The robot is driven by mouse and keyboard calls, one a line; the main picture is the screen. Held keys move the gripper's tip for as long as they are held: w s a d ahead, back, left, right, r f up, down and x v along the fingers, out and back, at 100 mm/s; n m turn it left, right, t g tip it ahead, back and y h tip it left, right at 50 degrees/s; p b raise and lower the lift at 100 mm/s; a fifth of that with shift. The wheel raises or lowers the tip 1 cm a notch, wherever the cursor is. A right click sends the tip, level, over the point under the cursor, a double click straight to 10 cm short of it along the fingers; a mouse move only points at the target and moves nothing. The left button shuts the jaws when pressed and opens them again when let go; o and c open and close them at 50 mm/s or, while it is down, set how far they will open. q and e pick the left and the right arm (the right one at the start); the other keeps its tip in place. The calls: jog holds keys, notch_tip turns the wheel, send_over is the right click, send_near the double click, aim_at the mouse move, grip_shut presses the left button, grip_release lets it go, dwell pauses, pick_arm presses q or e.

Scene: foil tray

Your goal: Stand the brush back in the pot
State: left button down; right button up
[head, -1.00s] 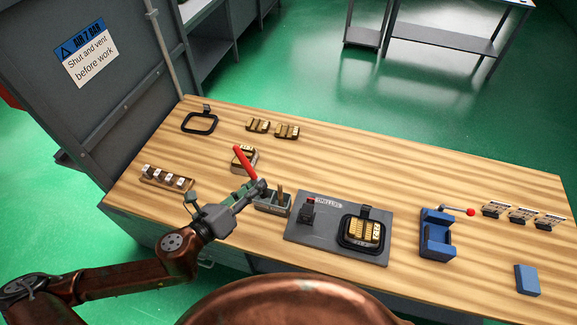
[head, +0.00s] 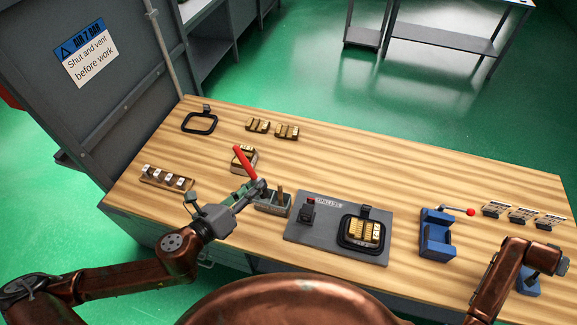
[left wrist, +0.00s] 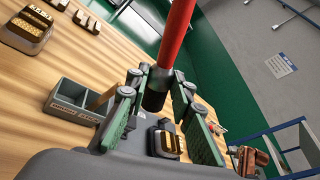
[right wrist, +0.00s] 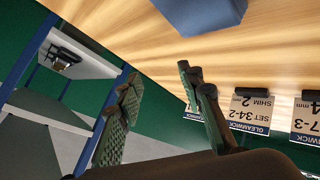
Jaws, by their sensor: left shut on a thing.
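The brush (head: 245,162) has a red handle and a dark lower end, which shows in the left wrist view (left wrist: 156,90). My left gripper (head: 259,187) is shut on it and holds it tilted, its red end up and to the left in the head view. A grey divided box (head: 273,201), seemingly the pot, stands on the bench just right of this gripper. A brown wooden piece stands in one compartment; the box also shows in the left wrist view (left wrist: 75,108), apart from the brush. My right gripper (right wrist: 160,78) is open and empty near the bench's right end.
Right of the box lies a grey plate (head: 325,245) with a black-framed tray of brass pieces (head: 364,233). A blue fixture (head: 437,235) with a red-knobbed lever stands further right. Labelled blocks (head: 520,215) line the right end. A brass-filled holder (head: 247,155) is behind the brush.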

jog(key=w+a+r+n+t+y, duration=0.1)
jog(key=w+a+r+t, duration=0.1)
jog(key=w+a, duration=0.45)
jog(key=w+a+r+n+t+y, duration=0.1)
jog(key=w+a+r+t, duration=0.15)
jog(key=w, duration=0.75)
jog(key=w+a+r+n+t+y, duration=0.1)
jog(key=w+a+r+t+y, duration=0.15)
jog(key=w+a, duration=0.45)
jog(key=w+a+r+n+t+y, duration=0.2)
jog(key=w+a+r+y, duration=0.15)
jog(key=w+a, duration=0.6)
jog(key=w+a+r+n+t+y, duration=0.2)
jog(key=w+a+r, duration=0.35)
jog(key=a, duration=0.65)
jog(key=w+a+r+n+y, duration=0.1)
jog(key=a+r+n+y, duration=0.1)
jog(key=a, duration=0.5)
jog(key=w+a+r+n+y, duration=0.1)
jog(key=w+a+r+y, duration=0.1)
jog(key=a, duration=0.4)
jog(key=n+g+y, duration=0.9)
jog(key=n, duration=0.1)
send_near(253, 171)
jog(key=x, duration=1.2)
